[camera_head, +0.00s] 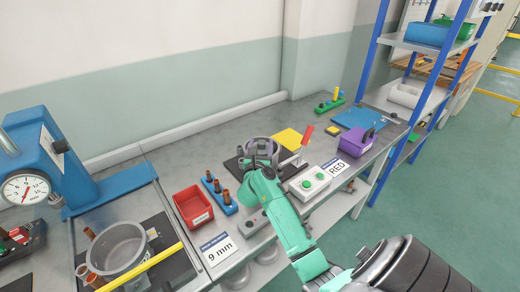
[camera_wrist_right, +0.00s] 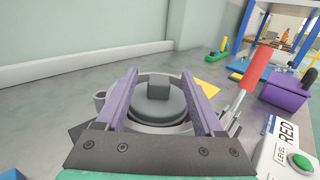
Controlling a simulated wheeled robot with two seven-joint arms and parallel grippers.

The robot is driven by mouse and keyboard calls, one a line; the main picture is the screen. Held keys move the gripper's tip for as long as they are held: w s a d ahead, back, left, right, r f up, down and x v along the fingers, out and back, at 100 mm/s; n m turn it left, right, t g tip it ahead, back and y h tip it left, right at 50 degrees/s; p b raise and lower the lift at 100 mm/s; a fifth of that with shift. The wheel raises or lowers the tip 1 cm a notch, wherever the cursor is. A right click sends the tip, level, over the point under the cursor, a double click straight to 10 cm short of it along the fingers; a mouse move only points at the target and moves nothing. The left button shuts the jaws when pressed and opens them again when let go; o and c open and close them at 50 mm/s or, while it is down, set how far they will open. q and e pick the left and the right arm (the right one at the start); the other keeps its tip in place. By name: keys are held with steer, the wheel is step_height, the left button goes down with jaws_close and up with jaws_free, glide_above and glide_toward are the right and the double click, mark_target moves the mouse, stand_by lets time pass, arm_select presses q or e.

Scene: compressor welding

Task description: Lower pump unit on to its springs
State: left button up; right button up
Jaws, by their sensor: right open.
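My right gripper (camera_head: 262,150) is over the middle of the bench, with its two purple fingers spread apart. In the right wrist view the open gripper (camera_wrist_right: 160,76) has one finger on each side of the pump unit (camera_wrist_right: 158,100), a dark grey round body with a square block on top. I cannot tell whether the fingers touch it. The pump unit is within a lighter grey round rim with a small ring at its left. The springs are hidden. My left gripper is not in view.
A grey pot-shaped shell (camera_head: 116,246) stands at the left, beside a blue press (camera_head: 40,160). A red bin (camera_head: 193,206) and a blue rack of copper-coloured parts (camera_head: 220,194) are left of my gripper. A red-handled tool (camera_head: 306,134), white button box (camera_head: 309,183) and purple bin (camera_head: 356,142) are to the right.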

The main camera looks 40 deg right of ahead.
steer(key=b+v, duration=0.3)
steer(key=v, duration=1.1)
steer(key=shift+s+a, duration=0.15)
steer(key=shift+s, duration=0.05)
